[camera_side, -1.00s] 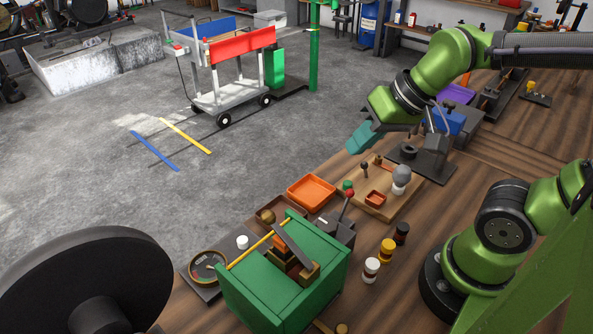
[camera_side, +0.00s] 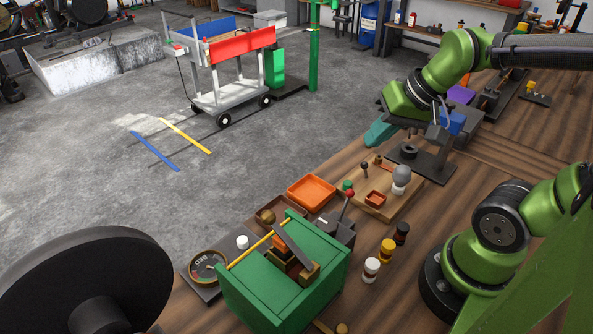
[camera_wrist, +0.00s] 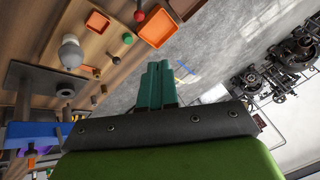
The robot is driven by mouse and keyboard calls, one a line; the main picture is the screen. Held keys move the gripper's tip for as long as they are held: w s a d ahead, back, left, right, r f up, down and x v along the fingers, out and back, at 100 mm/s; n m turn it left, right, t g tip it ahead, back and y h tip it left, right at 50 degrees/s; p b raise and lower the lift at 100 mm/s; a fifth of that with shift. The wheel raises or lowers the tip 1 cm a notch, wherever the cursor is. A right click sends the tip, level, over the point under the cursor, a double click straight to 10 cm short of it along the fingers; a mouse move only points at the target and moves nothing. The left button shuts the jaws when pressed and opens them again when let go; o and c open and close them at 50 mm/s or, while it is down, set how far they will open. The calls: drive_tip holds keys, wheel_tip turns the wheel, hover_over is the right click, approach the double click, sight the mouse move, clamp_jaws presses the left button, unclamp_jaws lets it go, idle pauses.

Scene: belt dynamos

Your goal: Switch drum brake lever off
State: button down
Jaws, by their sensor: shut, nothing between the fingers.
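A lever with a red knob (camera_side: 351,194) stands tilted on a dark grey base (camera_side: 336,229), just behind the green box; I take it for the brake lever, but no readable label confirms this. In the wrist view the red knob (camera_wrist: 140,16) shows near the top edge. My gripper (camera_side: 377,136) is in the air behind the wooden board, well apart from the lever. Its teal fingers (camera_wrist: 158,66) are together and empty in the wrist view. The lever's switch position cannot be told.
The green box (camera_side: 285,275) stands in front. A wooden board (camera_side: 385,206) carries a grey ball (camera_side: 401,173), a dark-knobbed stick (camera_side: 364,168) and a small orange tray (camera_side: 375,198). A larger orange tray (camera_side: 311,192) lies left. Several jars, including a yellow one (camera_side: 387,251), stand right of the box.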

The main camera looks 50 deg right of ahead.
drive_tip(key=s+d+f+m+g+y, duration=0.1)
drive_tip(key=d+f+m+y, duration=0.8)
drive_tip(key=m, duration=0.8)
drive_tip(key=shift+s+d+f+m, duration=0.4)
drive_tip(key=shift+d, duration=0.4)
approach(347, 201)
drive_tip(key=w+a+f, duration=0.2)
drive_tip(key=f, duration=0.1)
drive_tip(key=shift+a, duration=0.25)
